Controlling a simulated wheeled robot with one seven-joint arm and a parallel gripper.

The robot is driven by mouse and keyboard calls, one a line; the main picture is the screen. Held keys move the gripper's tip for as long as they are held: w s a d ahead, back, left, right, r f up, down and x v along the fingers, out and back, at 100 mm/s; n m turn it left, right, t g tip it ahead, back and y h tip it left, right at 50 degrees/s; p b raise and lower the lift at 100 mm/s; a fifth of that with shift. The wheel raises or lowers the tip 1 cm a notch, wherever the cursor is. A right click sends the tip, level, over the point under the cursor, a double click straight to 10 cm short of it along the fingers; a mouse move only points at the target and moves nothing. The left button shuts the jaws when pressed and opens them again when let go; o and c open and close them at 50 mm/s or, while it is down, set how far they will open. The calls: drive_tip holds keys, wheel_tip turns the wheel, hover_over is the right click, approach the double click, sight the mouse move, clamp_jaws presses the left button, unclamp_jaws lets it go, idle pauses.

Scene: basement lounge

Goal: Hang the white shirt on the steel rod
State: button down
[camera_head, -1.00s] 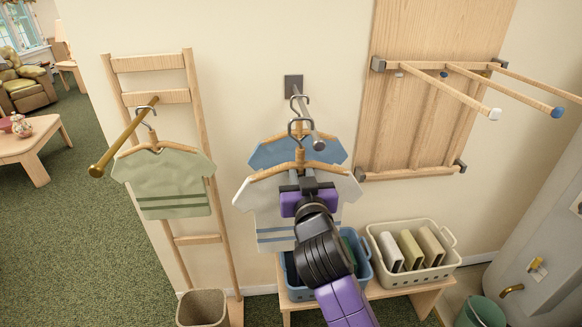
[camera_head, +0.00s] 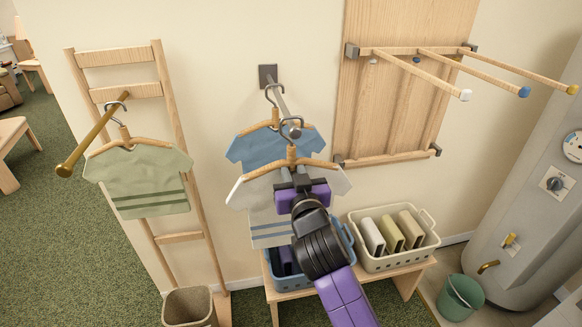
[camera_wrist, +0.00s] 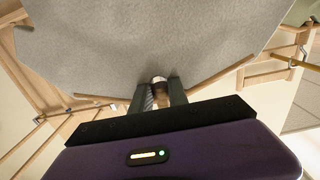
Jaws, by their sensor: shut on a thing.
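The white shirt (camera_head: 265,205), with blue stripes near its hem, is on a wooden hanger with a metal hook. My gripper (camera_head: 292,178) is shut on the hanger just below its hook and partly hides the shirt. The steel rod (camera_head: 283,103) juts from a dark wall plate towards me. The white shirt's hook (camera_head: 291,124) lines up with the rod's rounded front end in the head view; whether it is over the rod or before it, I cannot tell. In the wrist view, my fingers (camera_wrist: 160,95) close on the hanger beside the pale cloth (camera_wrist: 150,45).
A blue shirt (camera_head: 272,146) hangs on the steel rod behind the white one. A green shirt (camera_head: 138,180) hangs on a brass rod (camera_head: 92,135) at the left. Wooden pegs (camera_head: 465,75) jut out at the right. Baskets (camera_head: 395,262) stand on a low bench below.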

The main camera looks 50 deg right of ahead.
drive_tip(key=c, duration=1.2)
unclamp_jaws()
drive_tip(key=shift+s+a+f, duration=0.1)
drive_tip(key=shift+s+a, duration=0.25)
drive_tip(key=shift+s, duration=0.1)
drive_tip(key=b+v, duration=0.1)
drive_tip(key=v, duration=0.5)
drive_tip(key=shift+s+a+b, duration=0.2)
drive_tip(key=shift+s+b, duration=0.1)
drive_tip(key=shift+b, duration=0.05)
